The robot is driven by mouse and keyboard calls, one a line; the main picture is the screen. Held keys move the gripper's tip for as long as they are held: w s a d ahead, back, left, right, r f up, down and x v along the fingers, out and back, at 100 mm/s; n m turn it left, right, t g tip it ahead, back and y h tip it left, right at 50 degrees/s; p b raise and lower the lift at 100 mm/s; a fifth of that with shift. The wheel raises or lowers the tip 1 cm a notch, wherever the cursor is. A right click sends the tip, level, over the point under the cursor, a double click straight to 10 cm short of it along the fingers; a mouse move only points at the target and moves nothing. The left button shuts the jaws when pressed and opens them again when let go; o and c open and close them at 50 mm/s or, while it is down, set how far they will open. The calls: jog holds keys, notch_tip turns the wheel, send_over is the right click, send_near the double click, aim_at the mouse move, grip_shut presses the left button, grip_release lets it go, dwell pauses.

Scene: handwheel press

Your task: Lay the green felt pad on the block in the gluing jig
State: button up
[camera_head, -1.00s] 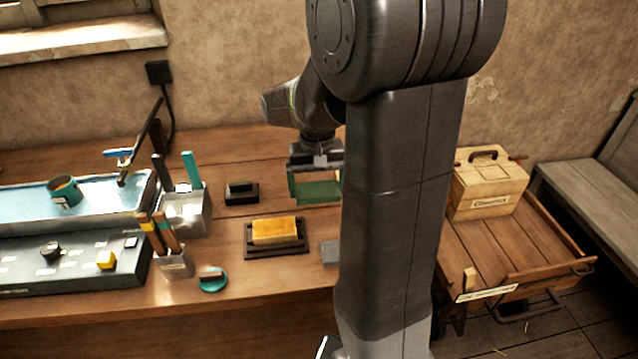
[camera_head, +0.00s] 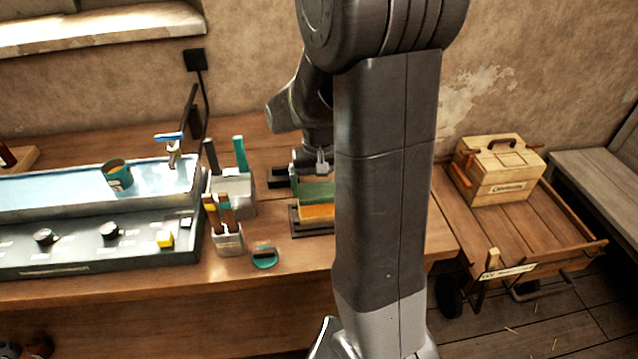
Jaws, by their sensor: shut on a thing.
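My gripper (camera_head: 314,172) is shut on the green felt pad (camera_head: 317,190), which hangs flat below it. The orange-yellow block (camera_head: 317,212) sits in the dark gluing jig (camera_head: 297,229) on the bench. The pad shows just above the block in the picture and overlaps its far edge. I cannot tell whether they touch or a gap is left. My arm hides the right part of the pad, block and jig.
A wooden bench (camera_head: 283,285) carries a long water trough (camera_head: 60,200), a control panel with knobs (camera_head: 75,250), tool holders (camera_head: 228,240) and a round teal item (camera_head: 264,257). A cart (camera_head: 520,230) with a wooden box (camera_head: 500,170) stands at the right.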

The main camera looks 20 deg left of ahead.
jog(key=shift+f+b, duration=1.4)
jog(key=shift+f, duration=0.75)
jog(key=o, duration=0.7)
notch_tip(320, 180, up, 14)
jog(key=shift+f, duration=0.15)
jog(key=shift+f, duration=0.15)
